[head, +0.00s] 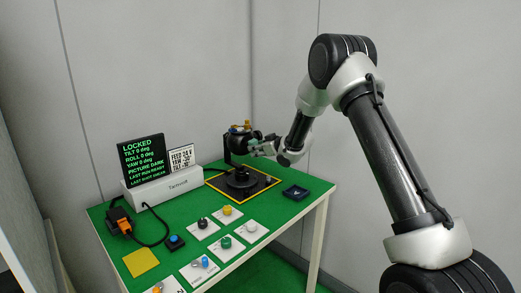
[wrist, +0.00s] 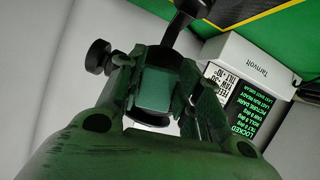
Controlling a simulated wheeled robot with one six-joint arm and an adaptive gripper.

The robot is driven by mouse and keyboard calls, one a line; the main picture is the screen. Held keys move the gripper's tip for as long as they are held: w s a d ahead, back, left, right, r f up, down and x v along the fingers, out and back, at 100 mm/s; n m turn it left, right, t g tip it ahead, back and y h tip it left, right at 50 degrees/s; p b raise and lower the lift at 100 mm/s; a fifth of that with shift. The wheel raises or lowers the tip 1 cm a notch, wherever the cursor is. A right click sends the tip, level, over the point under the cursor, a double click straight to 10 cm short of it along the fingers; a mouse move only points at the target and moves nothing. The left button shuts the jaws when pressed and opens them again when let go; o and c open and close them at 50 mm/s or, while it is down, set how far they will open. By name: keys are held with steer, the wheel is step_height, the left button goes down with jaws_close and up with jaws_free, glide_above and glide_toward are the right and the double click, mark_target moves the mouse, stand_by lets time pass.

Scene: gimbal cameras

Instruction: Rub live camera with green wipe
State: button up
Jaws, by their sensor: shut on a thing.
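The camera on its black gimbal (head: 238,147) stands on a round black base inside a yellow-edged black square at the back of the green table. My gripper (head: 265,147) is at its right side, close to the camera head. In the wrist view my gripper (wrist: 160,100) is shut on a green pad, the green wipe (wrist: 153,90), in front of the dark camera parts. I cannot tell whether the wipe touches the lens. A black gimbal knob (wrist: 98,55) shows beside it.
A black screen (head: 142,157) reads LOCKED, tilt, roll and yaw 0 deg, PICTURE DARK. A card (head: 181,158) stands beside it on the white Tarnvolt box (head: 165,186). Several knob plates, a blue button (head: 174,241), a yellow square (head: 141,262) and a dark tray (head: 295,192) lie around.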

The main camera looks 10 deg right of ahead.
steer(key=s+a, duration=0.2)
steer(key=a, duration=0.1)
steer(key=shift+s, duration=0.1)
steer(key=shift+d, duration=0.1)
stand_by(0.3)
steer(key=shift+s+d, duration=0.9)
steer(key=shift+s, duration=0.3)
steer(key=shift+s+d, duration=0.85)
steer(key=shift+s, duration=0.35)
steer(key=shift+s+d, duration=0.9)
steer(key=shift+s, duration=0.3)
